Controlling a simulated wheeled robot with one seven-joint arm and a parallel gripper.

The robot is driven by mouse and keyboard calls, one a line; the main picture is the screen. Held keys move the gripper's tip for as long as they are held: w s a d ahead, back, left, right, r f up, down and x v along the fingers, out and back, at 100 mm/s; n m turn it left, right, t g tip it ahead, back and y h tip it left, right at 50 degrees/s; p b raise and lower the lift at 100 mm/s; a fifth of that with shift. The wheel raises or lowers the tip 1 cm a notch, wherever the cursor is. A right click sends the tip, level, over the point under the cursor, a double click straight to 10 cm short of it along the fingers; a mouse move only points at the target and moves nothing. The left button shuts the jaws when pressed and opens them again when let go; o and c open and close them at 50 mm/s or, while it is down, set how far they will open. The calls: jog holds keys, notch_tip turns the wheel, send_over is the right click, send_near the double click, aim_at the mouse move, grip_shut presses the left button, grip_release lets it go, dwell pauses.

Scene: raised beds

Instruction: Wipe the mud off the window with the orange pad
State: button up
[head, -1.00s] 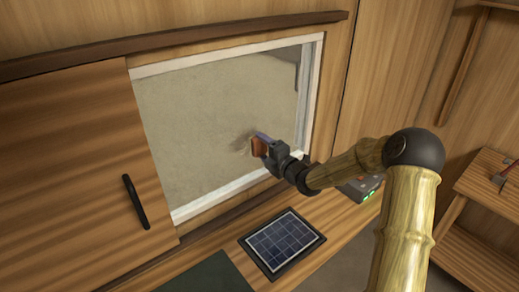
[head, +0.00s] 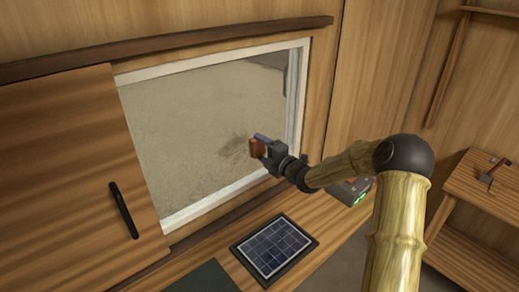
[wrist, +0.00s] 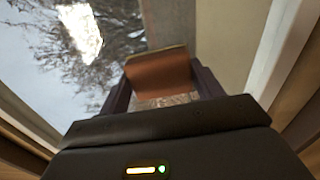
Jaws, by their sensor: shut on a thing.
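The window (head: 190,125) has a white frame and a beige view through its pane. A brown mud smear (head: 234,147) shows on the pane just left of the pad; in the wrist view the mud (wrist: 110,60) looks like a dark, branching patch at the upper left and middle. The orange pad (head: 257,149) is held at the window's right part and also shows in the wrist view (wrist: 160,75). My gripper (head: 266,148) is shut on the pad, one finger on each side. I cannot tell whether the pad touches the glass.
A wooden sliding panel with a dark handle (head: 124,210) covers the wall left of the window. A solar panel (head: 274,248) lies on the bench below, with a grey device with green lights (head: 352,192) to its right. A red-headed tool (head: 494,172) lies on a shelf at right.

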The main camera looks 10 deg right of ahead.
aim_at(245, 143)
jog(key=shift+r, duration=1.05)
jog(key=shift+f, duration=0.1)
jog(key=shift+s+a+f+b, duration=0.1)
jog(key=shift+s+a+b, duration=0.3)
jog(key=shift+b, duration=0.3)
jog(key=shift+s+a+b, duration=0.3)
jog(key=shift+a+b, duration=0.2)
jog(key=shift+b, duration=0.1)
jog(key=shift+s+a+b, duration=0.25)
jog(key=shift+a+b, duration=0.25)
jog(key=shift+b, duration=0.1)
jog(key=shift+s+a, duration=0.1)
jog(key=shift+a, duration=0.05)
